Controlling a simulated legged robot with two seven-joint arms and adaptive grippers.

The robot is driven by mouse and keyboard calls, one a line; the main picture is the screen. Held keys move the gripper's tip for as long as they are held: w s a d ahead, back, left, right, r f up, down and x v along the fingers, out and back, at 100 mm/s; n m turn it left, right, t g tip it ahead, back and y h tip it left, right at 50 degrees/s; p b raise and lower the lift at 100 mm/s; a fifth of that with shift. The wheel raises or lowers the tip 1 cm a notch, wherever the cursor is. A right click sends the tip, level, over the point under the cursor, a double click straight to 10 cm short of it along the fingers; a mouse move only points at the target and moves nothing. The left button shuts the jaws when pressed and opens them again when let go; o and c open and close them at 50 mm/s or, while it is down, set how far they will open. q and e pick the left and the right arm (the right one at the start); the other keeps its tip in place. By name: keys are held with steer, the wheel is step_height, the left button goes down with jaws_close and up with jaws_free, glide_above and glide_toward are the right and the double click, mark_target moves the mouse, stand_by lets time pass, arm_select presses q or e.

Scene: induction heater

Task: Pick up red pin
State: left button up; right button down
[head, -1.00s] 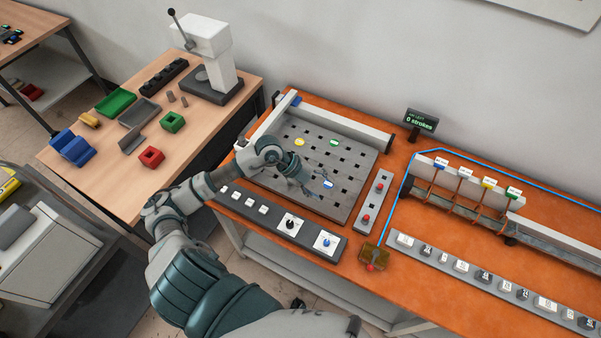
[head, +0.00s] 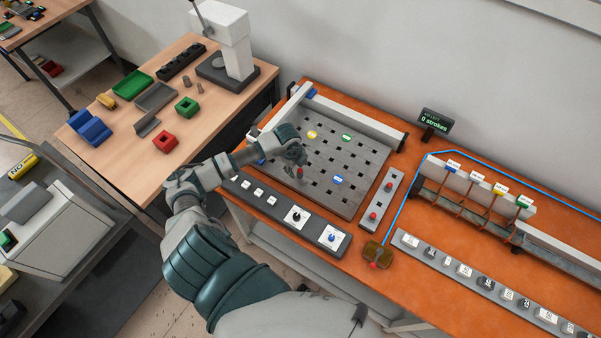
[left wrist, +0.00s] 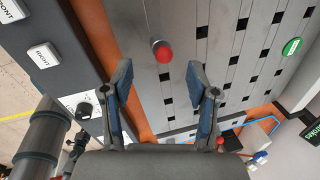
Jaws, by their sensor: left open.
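A red-topped pin (head: 300,172) stands on the perforated grey plate (head: 345,205), near its front left part. In the left wrist view the red pin (left wrist: 162,52) shows just ahead of the fingertips, between their lines and apart from both. My left gripper (head: 296,158) is over the plate beside the pin. In the left wrist view its two dark blue fingers (left wrist: 160,78) are spread with nothing between them. Two more red-topped pins (head: 388,187) (head: 373,216) sit in a narrow grey strip right of the plate. My right gripper is not in view.
A panel with buttons and knobs (head: 265,203) runs along the plate's front edge. A rack with coloured tags (head: 475,195) stands at right. A small display (head: 434,120) stands behind. A wooden table with coloured blocks is at left.

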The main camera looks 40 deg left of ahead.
mark_target(299, 170)
arm_select(q)
steer(key=f, duration=0.2)
steer(key=w+f+p, duration=0.1)
steer(key=f, duration=0.2)
steer(key=shift+w+a+f, duration=0.1)
steer(key=shift+w+f, duration=0.05)
steer(key=shift+f, duration=0.1)
steer(key=shift+r, duration=0.1)
jaws_close()
